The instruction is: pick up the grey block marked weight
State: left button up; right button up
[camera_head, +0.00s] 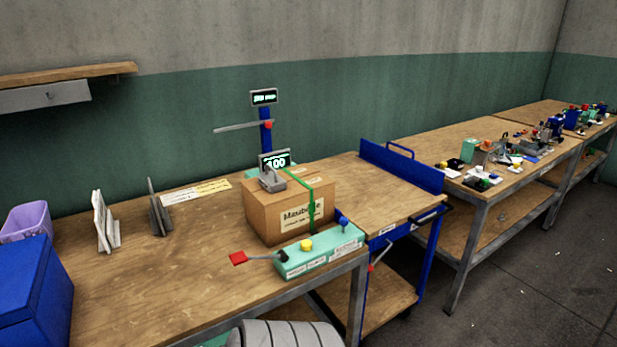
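A small grey block (271,180) sits on top of a brown cardboard box (275,218) on the near workbench. It is the only grey block I see there, and I cannot read any marking on it. The box has a white label on its front and a green strap near its right side. A small display (275,162) reading 100 shows just behind the block.
A green control panel (322,250) with yellow and blue knobs and a red-ended lever stands before the box. A blue post (265,130) with a bar rises behind it. Grey upright plates (159,212) and a blue bin (35,290) stand left. The bench's middle-left (190,255) is clear.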

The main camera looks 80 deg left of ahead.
aim_at(271, 180)
jog(key=u, duration=0.35)
jog(key=i, duration=1.2)
jog(key=u, duration=1.5)
jog(key=i, duration=0.8)
jog(key=u, duration=0.95)
